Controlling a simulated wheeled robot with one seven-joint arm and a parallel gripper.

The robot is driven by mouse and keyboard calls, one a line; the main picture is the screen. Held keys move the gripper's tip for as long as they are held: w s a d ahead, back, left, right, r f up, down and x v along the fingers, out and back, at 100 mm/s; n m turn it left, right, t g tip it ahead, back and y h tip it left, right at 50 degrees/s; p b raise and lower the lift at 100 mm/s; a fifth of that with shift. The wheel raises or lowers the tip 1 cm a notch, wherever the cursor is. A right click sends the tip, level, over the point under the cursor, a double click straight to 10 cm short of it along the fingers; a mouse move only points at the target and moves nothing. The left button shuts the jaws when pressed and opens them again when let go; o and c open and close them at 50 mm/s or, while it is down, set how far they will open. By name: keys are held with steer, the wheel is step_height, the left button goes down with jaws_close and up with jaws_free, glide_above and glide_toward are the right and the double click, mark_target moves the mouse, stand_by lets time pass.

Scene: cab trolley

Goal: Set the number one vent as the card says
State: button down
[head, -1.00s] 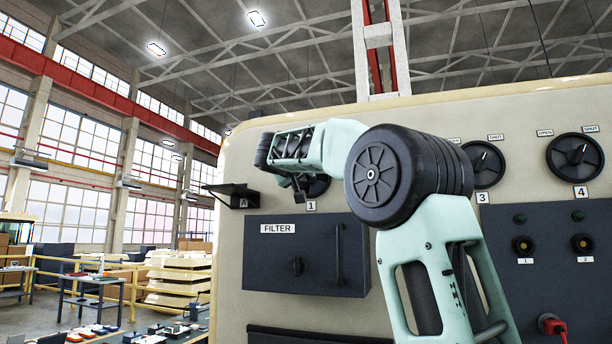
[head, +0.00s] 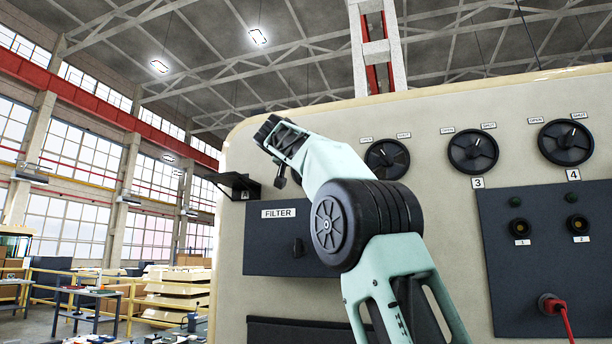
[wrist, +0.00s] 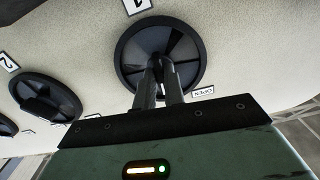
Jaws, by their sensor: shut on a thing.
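The number one vent (wrist: 135,78) is a round black dial on the cream panel. In the wrist view it appears turned over, with its 1 label (wrist: 137,5) at the top and its OPEN label (wrist: 203,92) at lower right. My gripper (wrist: 158,64) is shut on the grip bar across the dial's middle. The fingers cover much of the bar, so I cannot tell its exact setting. In the head view my arm hides this vent. No readable card shows; a small dark holder marked A (head: 240,186) sticks out at the panel's left edge.
Vents two (head: 387,158), three (head: 473,150) and four (head: 565,142) stand in a row to the right. Below are the FILTER door (head: 278,240) and a dark socket panel (head: 515,270) with a red plug (head: 551,303).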

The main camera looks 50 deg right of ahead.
steer(key=m+b, duration=0.1)
steer(key=m, duration=0.3)
steer(key=shift+m, duration=0.4)
steer(key=shift+b, duration=0.3)
steer(key=c, duration=1.5)
jaws_free()
steer(key=shift+a, duration=0.15)
steer(key=b+v, duration=0.5)
steer(key=v, duration=1.2)
steer(key=shift+a, duration=0.1)
